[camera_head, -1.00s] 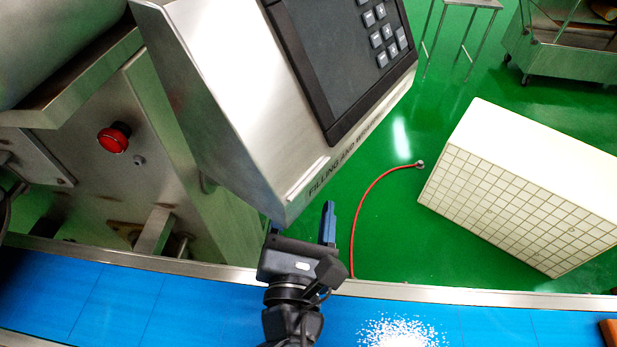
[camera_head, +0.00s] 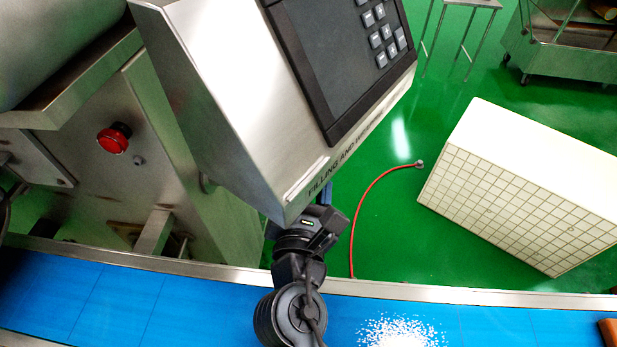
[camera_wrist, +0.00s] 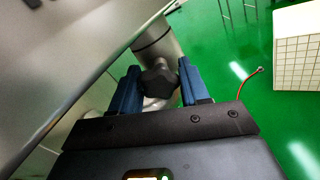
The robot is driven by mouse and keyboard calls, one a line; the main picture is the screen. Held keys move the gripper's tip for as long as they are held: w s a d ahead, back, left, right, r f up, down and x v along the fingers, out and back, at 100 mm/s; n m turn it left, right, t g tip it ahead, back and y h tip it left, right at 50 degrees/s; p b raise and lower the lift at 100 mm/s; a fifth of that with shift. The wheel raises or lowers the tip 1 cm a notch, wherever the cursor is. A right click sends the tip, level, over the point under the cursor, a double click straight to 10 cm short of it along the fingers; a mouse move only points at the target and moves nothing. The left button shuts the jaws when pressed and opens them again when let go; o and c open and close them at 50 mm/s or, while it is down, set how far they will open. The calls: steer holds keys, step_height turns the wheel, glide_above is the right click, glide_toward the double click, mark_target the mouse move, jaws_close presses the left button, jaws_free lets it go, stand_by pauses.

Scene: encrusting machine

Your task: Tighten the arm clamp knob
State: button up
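The arm clamp knob (camera_wrist: 158,82) is dark and lobed, and sits on a grey metal cylinder under the machine in the wrist view. My gripper (camera_wrist: 158,70) has its two blue fingers open, one on each side of the knob. The knob seems to lie between the fingertips with narrow gaps; whether either finger touches it cannot be told. In the head view the knob is hidden behind the control panel (camera_head: 225,90), and my gripper's body shows just below the panel's lower corner, with its fingers mostly hidden.
The panel's metal housing hangs close above my gripper. A blue conveyor belt (camera_head: 190,305) with a metal rail (camera_head: 400,291) runs along the front, with white granules (camera_head: 400,333) on it. A red emergency button (camera_head: 113,139) is at left. A white box (camera_head: 530,185) stands on the green floor.

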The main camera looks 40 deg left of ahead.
steer(key=c, duration=0.6)
steer(key=shift+f, duration=0.1)
steer(key=m+b, duration=0.1)
steer(key=m, duration=0.3)
steer(key=shift+f+b, duration=0.1)
steer(key=shift+b, duration=0.2)
steer(key=m+b, duration=0.2)
steer(key=m, duration=0.2)
steer(key=shift+s+m, duration=0.1)
steer(key=shift+m, duration=0.2)
steer(key=m+b, duration=0.1)
steer(key=m, duration=0.2)
steer(key=shift+a+b, duration=0.1)
steer(key=shift+b, duration=0.3)
steer(key=shift+m+b, duration=0.8)
steer(key=shift+m, duration=1)
steer(key=shift+c, duration=0.2)
steer(key=shift+s+r, duration=0.1)
steer(key=shift+r, duration=0.1)
steer(key=shift+a, duration=0.1)
